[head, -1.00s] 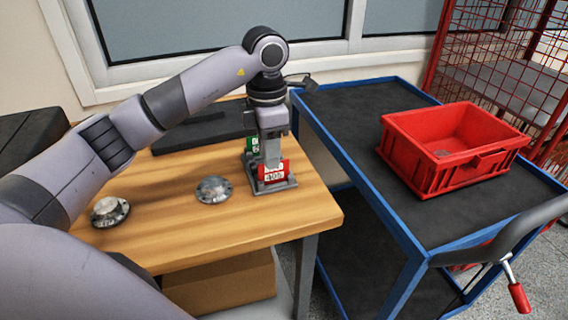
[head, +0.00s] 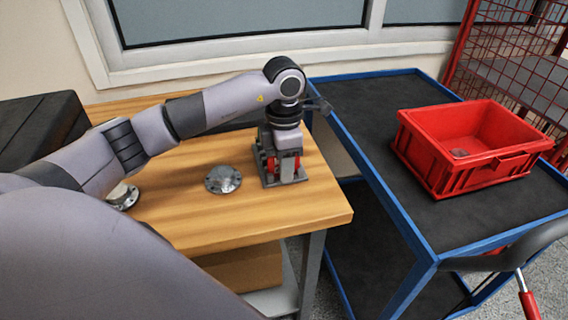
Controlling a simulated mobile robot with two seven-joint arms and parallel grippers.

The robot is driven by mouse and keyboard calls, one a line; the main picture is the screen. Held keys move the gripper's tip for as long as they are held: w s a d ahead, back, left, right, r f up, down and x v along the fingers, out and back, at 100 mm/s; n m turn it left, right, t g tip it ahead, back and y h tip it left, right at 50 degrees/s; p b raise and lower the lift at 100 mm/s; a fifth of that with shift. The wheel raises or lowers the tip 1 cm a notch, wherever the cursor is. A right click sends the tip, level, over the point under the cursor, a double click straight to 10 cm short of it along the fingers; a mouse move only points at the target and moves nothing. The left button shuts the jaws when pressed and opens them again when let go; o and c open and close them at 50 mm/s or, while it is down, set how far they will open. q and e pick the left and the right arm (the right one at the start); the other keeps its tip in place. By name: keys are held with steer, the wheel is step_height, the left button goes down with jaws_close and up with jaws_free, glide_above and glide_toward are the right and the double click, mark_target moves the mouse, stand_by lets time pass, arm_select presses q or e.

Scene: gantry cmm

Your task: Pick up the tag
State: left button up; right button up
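A red tag (head: 264,163) sits in a small grey stand (head: 292,180) near the right end of the wooden table. Most of the tag is hidden; only red edges show around my gripper. My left gripper (head: 287,165) points straight down at the stand, with its fingers right at the tag. Whether the fingers are open or closed on the tag is unclear from here. My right gripper is out of view.
Two round metal flanges, one mid-table (head: 223,179) and one (head: 123,196) partly behind my arm, lie on the wooden table (head: 240,220). A red crate (head: 440,180) stands on the blue-framed cart (head: 385,110) to the right. A window is behind.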

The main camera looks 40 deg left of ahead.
arm_select(q)
jaws_close()
step_height(320, 180, up, 8)
steer(key=shift+w+r, duration=0.1)
steer(key=shift+r, duration=0.1)
step_height(320, 180, up, 12)
steer(key=p, duration=0.2)
steer(key=shift+f+p, duration=0.2)
steer(key=shift+p, duration=0.15)
